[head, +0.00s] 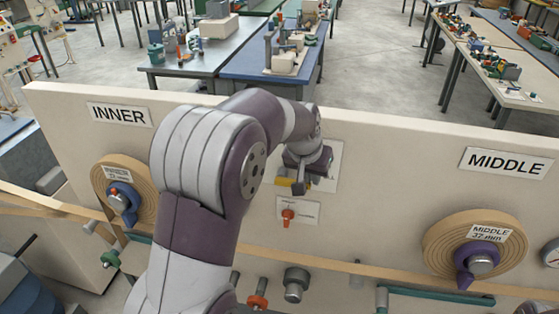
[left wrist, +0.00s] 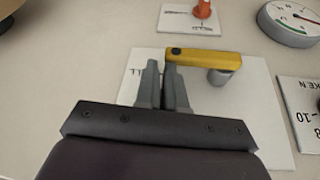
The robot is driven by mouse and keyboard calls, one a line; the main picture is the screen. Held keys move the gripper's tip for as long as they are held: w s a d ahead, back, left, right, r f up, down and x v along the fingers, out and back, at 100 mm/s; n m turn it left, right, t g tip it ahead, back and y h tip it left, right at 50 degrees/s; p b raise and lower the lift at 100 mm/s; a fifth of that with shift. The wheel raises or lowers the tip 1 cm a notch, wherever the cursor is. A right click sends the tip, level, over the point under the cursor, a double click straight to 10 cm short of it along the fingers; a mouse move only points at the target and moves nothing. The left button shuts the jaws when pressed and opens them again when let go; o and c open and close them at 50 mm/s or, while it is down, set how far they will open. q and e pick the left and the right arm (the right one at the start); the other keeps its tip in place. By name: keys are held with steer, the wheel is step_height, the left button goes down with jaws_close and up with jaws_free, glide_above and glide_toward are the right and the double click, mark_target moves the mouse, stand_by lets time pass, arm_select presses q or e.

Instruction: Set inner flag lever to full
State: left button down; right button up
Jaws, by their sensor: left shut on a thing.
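The yellow flag lever (left wrist: 205,58) shows in the left wrist view. It lies nearly level across a white plate (left wrist: 260,110), with its grey pivot post (left wrist: 219,76) under its right end. My left gripper (left wrist: 164,66) has its two grey fingers close together at the lever's left end, which has a dark spot. It is shut on that end. Part of a word ending in "LL" shows on the plate left of the fingers; the rest is hidden. In the head view, my left gripper (head: 300,188) is at the panel, and a bit of the yellow lever (head: 283,182) shows beside it. My right gripper is not in view.
A red knob (head: 288,215) sits just below the lever. A wooden INNER coil (head: 143,192) is at left and a MIDDLE coil (head: 436,250) at right. A round gauge (left wrist: 290,22) and another label plate (left wrist: 303,110) are near the lever.

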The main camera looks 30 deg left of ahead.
arm_select(q)
steer(key=s+d+r+b, duration=0.1)
steer(key=d+r, duration=0.7)
steer(key=shift+s+d+r, duration=0.35)
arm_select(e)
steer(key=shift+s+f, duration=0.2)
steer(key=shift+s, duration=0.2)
